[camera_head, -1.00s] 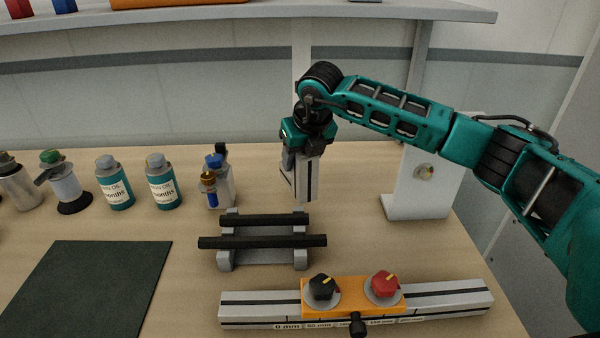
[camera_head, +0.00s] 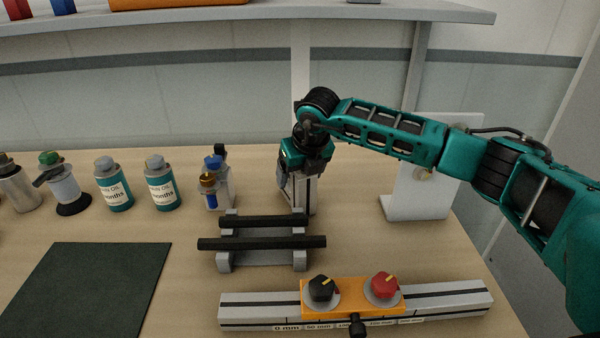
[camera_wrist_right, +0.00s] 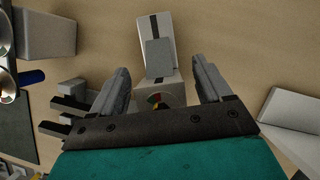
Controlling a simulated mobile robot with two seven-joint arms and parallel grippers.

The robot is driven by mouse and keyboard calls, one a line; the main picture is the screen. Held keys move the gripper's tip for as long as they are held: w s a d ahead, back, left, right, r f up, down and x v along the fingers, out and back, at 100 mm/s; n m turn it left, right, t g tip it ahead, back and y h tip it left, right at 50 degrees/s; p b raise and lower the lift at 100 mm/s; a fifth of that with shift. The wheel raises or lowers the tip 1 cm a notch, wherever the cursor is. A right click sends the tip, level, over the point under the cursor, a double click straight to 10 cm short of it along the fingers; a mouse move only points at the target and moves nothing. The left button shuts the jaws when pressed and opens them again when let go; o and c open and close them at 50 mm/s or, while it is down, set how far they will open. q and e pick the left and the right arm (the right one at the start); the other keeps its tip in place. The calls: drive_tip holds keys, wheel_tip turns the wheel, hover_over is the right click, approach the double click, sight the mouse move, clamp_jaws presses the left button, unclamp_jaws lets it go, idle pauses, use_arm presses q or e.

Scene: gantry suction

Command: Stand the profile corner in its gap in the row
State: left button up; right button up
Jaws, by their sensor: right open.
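The profile corner (camera_head: 310,197) is a light grey piece with a black slot. It stands on the table at the right end of the row, behind the rack of dark bars. In the right wrist view, the profile corner (camera_wrist_right: 154,32) lies between and beyond the finger pads. My right gripper (camera_head: 300,182) is over it, pointing down, and hides its upper part. In the wrist view, the right gripper's fingers (camera_wrist_right: 162,82) are apart, with space on both sides of the piece. My left gripper is not in view.
A small fitting with blue and brass parts (camera_head: 216,188) stands left of the corner, then oil bottles (camera_head: 162,190). The bar rack (camera_head: 262,242) is close in front. A white upright plate (camera_head: 405,195) stands right. An orange-blocked rail (camera_head: 445,300) lies at the front.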

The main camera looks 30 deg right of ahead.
drive_tip(key=v, duration=1.2)
drive_tip(key=shift+s, duration=0.1)
